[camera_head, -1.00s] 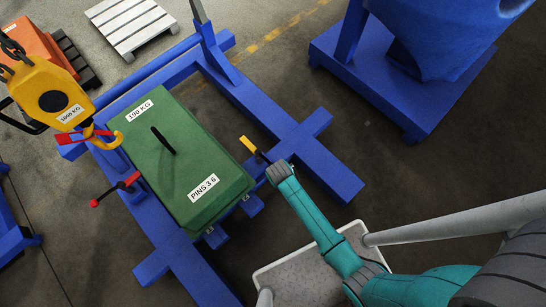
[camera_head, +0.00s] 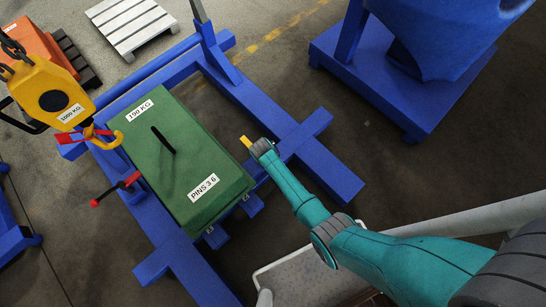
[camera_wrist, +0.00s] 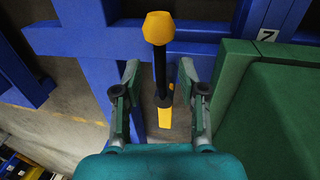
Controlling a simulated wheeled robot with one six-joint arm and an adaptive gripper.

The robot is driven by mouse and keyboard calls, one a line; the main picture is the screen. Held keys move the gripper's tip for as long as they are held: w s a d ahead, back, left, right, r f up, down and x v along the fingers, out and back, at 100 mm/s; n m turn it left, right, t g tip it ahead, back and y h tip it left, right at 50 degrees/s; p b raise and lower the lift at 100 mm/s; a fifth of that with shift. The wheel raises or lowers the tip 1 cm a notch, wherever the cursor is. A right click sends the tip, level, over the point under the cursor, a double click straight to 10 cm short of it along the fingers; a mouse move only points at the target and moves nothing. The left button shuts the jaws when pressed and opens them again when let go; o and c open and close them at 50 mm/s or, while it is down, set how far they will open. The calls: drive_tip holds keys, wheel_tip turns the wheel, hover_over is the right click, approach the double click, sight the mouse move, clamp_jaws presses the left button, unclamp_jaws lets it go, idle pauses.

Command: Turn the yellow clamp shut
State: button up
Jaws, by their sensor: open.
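The yellow clamp (camera_head: 246,142) shows in the head view as a short yellow end beside the right side of the green block (camera_head: 172,165); the rest is hidden behind my arm's end. In the wrist view the clamp has a yellow knob (camera_wrist: 159,27) on a black stem, with a yellow flat piece lower down. My gripper (camera_wrist: 160,76) is open, one finger on each side of the black stem, with gaps visible on both sides. In the head view my gripper (camera_head: 258,147) is at the clamp, its fingers not clearly visible.
The green block, labelled 190 KG and PINS 3 6, sits on a blue frame (camera_head: 268,107). A yellow hoist hook (camera_head: 108,140) hangs at its left. A red-handled lever (camera_head: 118,188) is on the block's left side. A blue machine stand (camera_head: 350,75) stands at upper right.

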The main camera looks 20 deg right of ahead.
drive_tip(key=shift+w+d+f, duration=0.1)
drive_tip(key=shift+d+f, duration=0.1)
drive_tip(key=shift+f, duration=0.8)
drive_tip(key=shift+d+f, duration=0.15)
drive_tip(key=shift+f, duration=0.8)
clamp_jaws()
